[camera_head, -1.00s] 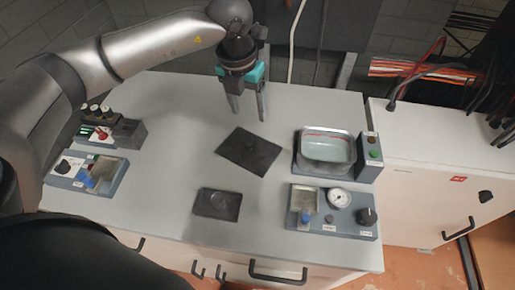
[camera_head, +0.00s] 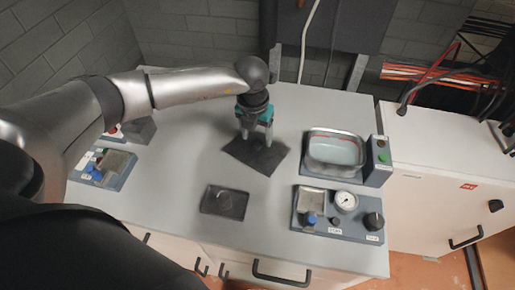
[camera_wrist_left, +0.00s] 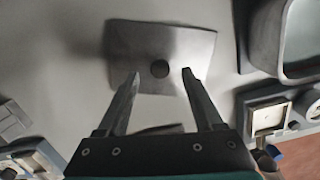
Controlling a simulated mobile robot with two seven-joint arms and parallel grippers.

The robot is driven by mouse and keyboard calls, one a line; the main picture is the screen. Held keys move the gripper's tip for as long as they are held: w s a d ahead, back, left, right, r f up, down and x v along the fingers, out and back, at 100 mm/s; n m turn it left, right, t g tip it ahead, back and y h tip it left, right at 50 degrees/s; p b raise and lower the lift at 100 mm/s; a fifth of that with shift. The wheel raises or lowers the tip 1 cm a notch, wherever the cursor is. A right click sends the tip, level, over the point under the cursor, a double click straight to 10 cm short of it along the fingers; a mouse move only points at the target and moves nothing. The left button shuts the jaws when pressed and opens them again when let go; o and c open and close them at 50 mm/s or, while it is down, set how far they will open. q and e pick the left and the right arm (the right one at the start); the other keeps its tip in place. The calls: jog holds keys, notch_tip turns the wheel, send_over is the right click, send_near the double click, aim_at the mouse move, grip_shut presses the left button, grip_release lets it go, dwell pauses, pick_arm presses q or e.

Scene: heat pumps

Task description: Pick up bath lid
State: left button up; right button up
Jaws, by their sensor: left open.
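The bath lid is a dark square plate (camera_head: 240,155) lying flat on the grey worktop. My right gripper is not in view.
A bath with liquid (camera_head: 336,150) stands right of the plate. A gauge panel (camera_head: 338,214) is in front of the bath. Another panel (camera_head: 103,167) is at the left. The worktop (camera_head: 170,195) between is clear.

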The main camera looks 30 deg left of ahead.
aim_at(258, 147)
pick_arm(q)
jog(key=shift+w+f, duration=0.2)
jog(key=shift+f, duration=1.15)
jog(key=shift+c, duration=0.3)
grip_shut()
